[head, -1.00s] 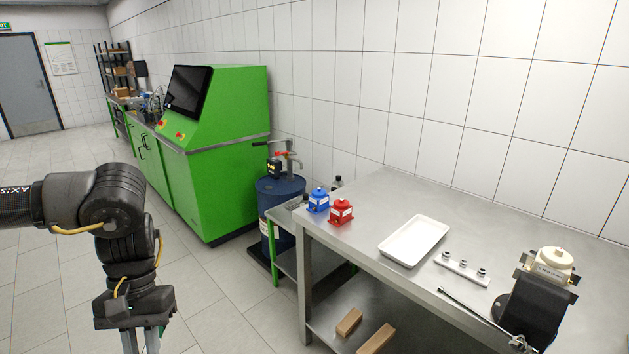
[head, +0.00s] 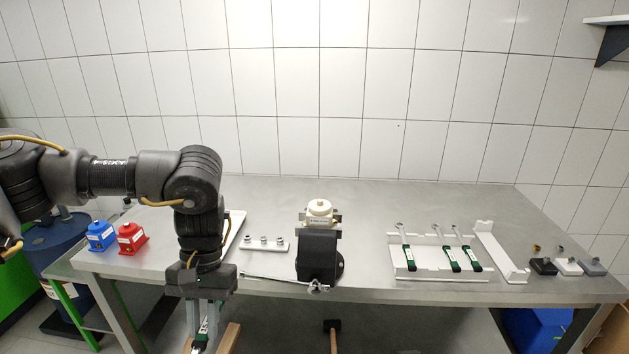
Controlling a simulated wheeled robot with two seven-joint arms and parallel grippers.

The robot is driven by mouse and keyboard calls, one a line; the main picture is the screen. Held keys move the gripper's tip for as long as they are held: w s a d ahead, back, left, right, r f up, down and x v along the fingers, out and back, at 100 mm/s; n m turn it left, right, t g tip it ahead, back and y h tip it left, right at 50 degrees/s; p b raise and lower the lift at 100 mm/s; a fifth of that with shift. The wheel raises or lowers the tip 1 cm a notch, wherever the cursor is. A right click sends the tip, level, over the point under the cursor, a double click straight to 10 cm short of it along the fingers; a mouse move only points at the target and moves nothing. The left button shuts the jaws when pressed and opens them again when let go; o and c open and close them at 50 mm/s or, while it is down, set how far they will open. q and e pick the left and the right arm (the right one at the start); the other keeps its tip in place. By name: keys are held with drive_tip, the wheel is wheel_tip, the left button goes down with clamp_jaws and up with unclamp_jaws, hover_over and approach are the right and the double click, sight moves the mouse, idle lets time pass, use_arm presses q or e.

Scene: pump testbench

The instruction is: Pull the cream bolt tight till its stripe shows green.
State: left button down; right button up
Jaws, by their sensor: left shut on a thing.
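A cream part (head: 319,208) with a round top sits upright in the dark vise (head: 318,260) at the middle of the table. It bears a small label. A separate cream bolt and its stripe are too small to make out. My left gripper (head: 204,326) hangs below and in front of the table's front edge, left of the vise. It is shut on a green and white tool (head: 201,337), which looks like the green-handled wrenches on the table. The tool's lower part is cut off by the picture's edge. My right gripper is out of view.
A white rack (head: 440,275) with green-handled wrenches (head: 452,258) stands right of the vise. A white strip with sockets (head: 264,246) lies left of it. Black, white and grey blocks (head: 568,266) are far right. Blue (head: 100,236) and red (head: 131,238) units stand left.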

use_arm(q)
drive_tip(key=shift+w+d, duration=0.25)
drive_tip(key=shift+d, duration=0.15)
drive_tip(key=shift+w+d+r+m, duration=0.1)
drive_tip(key=shift+w+r+m, duration=0.05)
drive_tip(key=shift+m, duration=0.25)
drive_tip(key=w+d+r+n+t+h+p, duration=0.1)
drive_tip(key=w+r+n+t+p, duration=0.1)
drive_tip(key=w+r+n+p, duration=0.2)
drive_tip(key=w+d+r+n+t+h+p, duration=0.1)
drive_tip(key=w+r+n+p, duration=0.3)
drive_tip(key=w+n, duration=0.6)
drive_tip(key=w+d+r+n+t+h+p, duration=0.1)
drive_tip(key=w+n+p, duration=0.5)
drive_tip(key=w, duration=1)
wheel_tip(320, 180, up, 3)
drive_tip(key=shift+d+f+n+t+h, duration=0.1)
drive_tip(key=shift+d+n+t+h, duration=0.05)
drive_tip(key=shift+n+t+h, duration=0.6)
drive_tip(key=shift+f, duration=0.1)
